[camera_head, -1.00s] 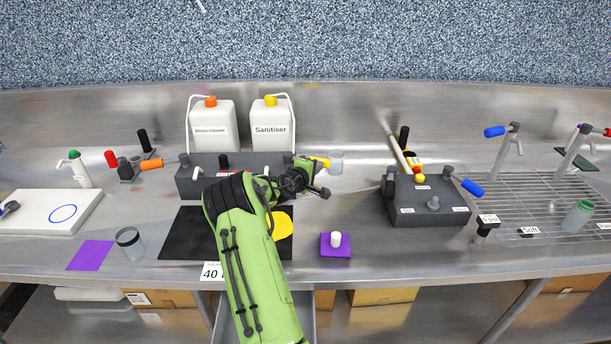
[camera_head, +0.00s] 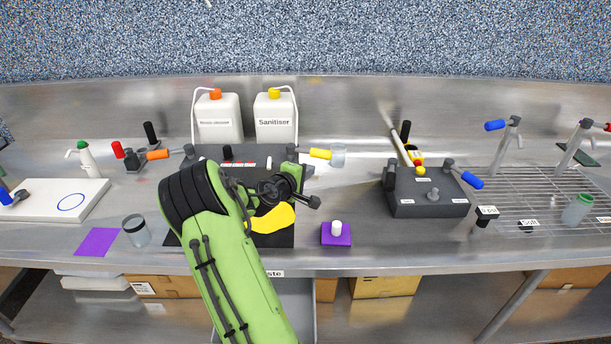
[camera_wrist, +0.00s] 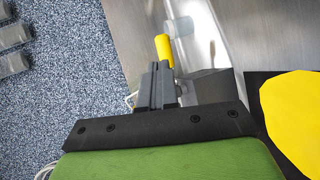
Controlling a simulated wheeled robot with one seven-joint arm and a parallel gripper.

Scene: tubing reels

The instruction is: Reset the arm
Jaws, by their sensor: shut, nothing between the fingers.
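My green arm (camera_head: 222,255) reaches up from the bottom of the head view, and its dark wrist (camera_head: 272,188) bends to the right over the bench. It covers parts of a black mat and a yellow patch (camera_head: 272,218). In the wrist view my gripper (camera_wrist: 157,85) is shut and empty, its dark fingers side by side. A yellow handle (camera_wrist: 163,48) shows just past the fingertips in that view; I cannot tell the gap between them. The fingertips are hard to make out in the head view.
White jugs (camera_head: 219,118) stand at the back.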

